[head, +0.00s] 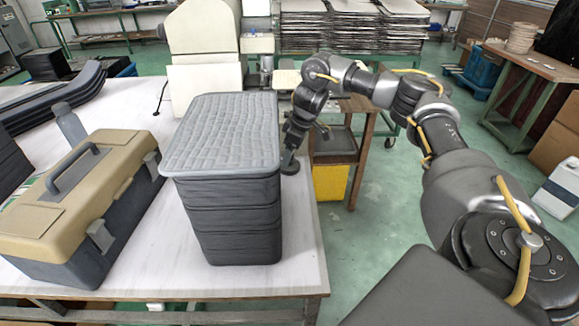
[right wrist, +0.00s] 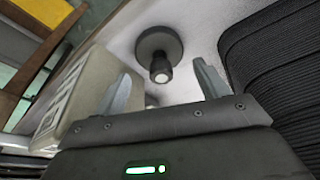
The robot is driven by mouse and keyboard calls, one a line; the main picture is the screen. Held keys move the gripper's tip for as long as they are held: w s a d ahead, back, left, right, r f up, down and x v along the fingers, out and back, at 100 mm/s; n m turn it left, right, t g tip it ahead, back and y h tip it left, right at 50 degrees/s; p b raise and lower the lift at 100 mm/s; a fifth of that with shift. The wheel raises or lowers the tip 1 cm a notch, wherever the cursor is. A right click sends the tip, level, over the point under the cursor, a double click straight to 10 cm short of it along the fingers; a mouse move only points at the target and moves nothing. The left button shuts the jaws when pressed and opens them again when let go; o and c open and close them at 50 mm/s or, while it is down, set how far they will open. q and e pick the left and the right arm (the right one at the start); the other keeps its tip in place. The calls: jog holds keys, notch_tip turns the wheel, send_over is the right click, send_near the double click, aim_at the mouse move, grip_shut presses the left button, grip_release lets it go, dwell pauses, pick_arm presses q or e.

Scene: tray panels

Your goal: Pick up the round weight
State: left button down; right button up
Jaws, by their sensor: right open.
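The round weight is a dark disc with a knob in its middle. In the right wrist view the weight (right wrist: 172,43) sits on the pale tabletop, ahead of my right gripper (right wrist: 163,82). The two fingers are spread, with nothing between them, and the weight shows beyond the gap between their tips. In the head view the weight (head: 290,167) is a small dark shape at the table's right edge, beside the tray stack, partly hidden by my right arm. My left gripper is not in view.
A tall stack of dark trays with a grey quilted top (head: 222,135) stands close to the weight and also fills the right of the wrist view (right wrist: 275,70). A tan and grey toolbox (head: 75,205) and a bottle (head: 69,124) are further left. A beige box (right wrist: 85,95) is left of the fingers.

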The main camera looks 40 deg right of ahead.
jog(key=x, duration=0.4)
jog(key=shift+f, duration=0.15)
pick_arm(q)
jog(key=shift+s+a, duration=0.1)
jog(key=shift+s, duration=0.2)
pick_arm(e)
jog(key=shift+c, duration=0.3)
jog(key=c, duration=1.1)
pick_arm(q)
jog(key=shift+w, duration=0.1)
pick_arm(e)
jog(key=shift+w+r, duration=0.1)
jog(key=shift+r, duration=0.1)
